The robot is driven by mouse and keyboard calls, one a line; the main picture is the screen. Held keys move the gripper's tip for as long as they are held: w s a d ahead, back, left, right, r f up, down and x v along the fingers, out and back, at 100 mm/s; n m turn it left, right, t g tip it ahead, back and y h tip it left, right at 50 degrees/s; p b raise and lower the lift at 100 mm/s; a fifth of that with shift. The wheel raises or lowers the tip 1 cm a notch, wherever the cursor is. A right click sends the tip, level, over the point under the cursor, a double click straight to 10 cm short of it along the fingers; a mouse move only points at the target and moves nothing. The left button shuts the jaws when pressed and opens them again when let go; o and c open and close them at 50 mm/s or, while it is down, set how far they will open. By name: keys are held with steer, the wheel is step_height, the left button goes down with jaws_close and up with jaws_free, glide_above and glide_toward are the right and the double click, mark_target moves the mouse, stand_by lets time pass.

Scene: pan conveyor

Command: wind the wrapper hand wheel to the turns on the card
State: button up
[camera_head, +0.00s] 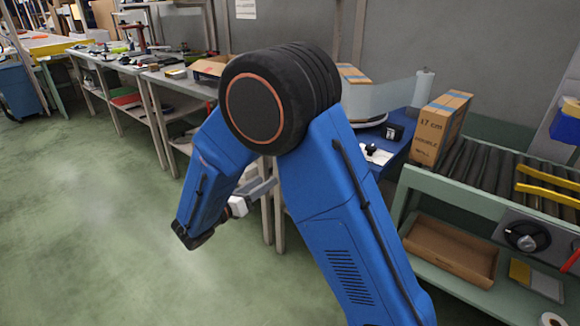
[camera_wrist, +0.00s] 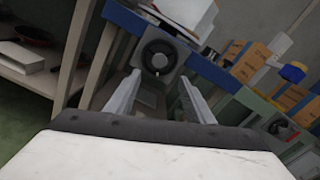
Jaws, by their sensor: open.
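In the wrist view a dark round hand wheel (camera_wrist: 158,56) sits on a square grey plate below a blue table edge. My gripper (camera_wrist: 160,77) is open and empty; its two fingers point toward this wheel, apart from it. In the head view my arm hides that wheel. The wrapper's clear film and roll (camera_head: 424,86) stand on the blue table behind my arm. Another black round wheel (camera_head: 527,236) is on the front of the green conveyor frame. I cannot make out a card with a readable turn count.
A cardboard box (camera_head: 439,128) stands beside the conveyor rollers (camera_head: 490,172). An open cardboard tray (camera_head: 450,250) lies on the conveyor's lower shelf. Table legs stand close to my gripper. Benches (camera_head: 110,66) line the back left, and the green floor (camera_head: 90,220) at left is clear.

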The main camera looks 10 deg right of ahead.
steer(key=x, duration=1.4)
steer(key=c, duration=1)
